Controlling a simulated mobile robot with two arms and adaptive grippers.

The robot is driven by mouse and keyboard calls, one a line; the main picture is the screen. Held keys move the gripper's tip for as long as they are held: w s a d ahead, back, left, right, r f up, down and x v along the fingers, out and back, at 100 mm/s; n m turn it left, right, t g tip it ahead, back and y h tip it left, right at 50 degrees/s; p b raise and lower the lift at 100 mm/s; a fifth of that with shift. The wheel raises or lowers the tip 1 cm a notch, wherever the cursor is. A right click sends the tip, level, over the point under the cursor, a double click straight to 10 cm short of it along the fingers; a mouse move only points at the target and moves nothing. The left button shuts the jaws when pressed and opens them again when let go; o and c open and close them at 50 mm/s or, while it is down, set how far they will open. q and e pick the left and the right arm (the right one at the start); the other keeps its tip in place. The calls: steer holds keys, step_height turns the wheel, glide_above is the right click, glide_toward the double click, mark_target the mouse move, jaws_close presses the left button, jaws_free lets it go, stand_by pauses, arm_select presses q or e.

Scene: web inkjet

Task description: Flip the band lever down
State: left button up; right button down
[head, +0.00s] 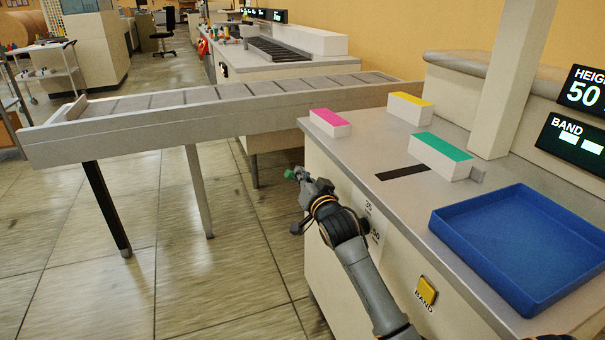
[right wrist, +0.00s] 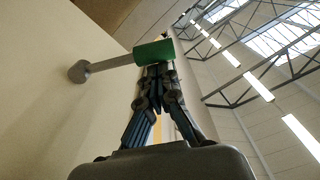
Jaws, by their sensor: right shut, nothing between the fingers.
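The lever has a green grip (head: 290,174) at the front left side of the cream machine cabinet, just past my right gripper. In the right wrist view the green grip (right wrist: 153,52) sits on a grey rod (right wrist: 108,64), which runs to a round pivot on the cabinet wall. My right gripper (head: 301,180) is shut with nothing held. In the right wrist view its fingertips (right wrist: 158,72) are right at the lower edge of the grip; I cannot tell whether they touch. My left gripper is not in view.
The cabinet top holds pink (head: 331,121), yellow (head: 410,107) and green-topped (head: 440,155) blocks and a blue tray (head: 525,245). A yellow button (head: 427,290) labelled BAND is on the front. A BAND display (head: 577,140) stands at right. A conveyor (head: 200,112) crosses behind; the left floor is clear.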

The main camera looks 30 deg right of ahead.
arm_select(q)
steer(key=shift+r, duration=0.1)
arm_select(e)
steer(key=shift+a+f, duration=0.15)
steer(key=shift+f, duration=0.1)
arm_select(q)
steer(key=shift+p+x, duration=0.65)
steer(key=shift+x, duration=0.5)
arm_select(e)
step_height(320, 180, down, 10)
steer(key=a+n, duration=0.1)
steer(key=n, duration=1.1)
steer(key=shift+w+a+r, duration=0.2)
steer(key=shift+a+r, duration=0.05)
steer(key=shift+a, duration=0.05)
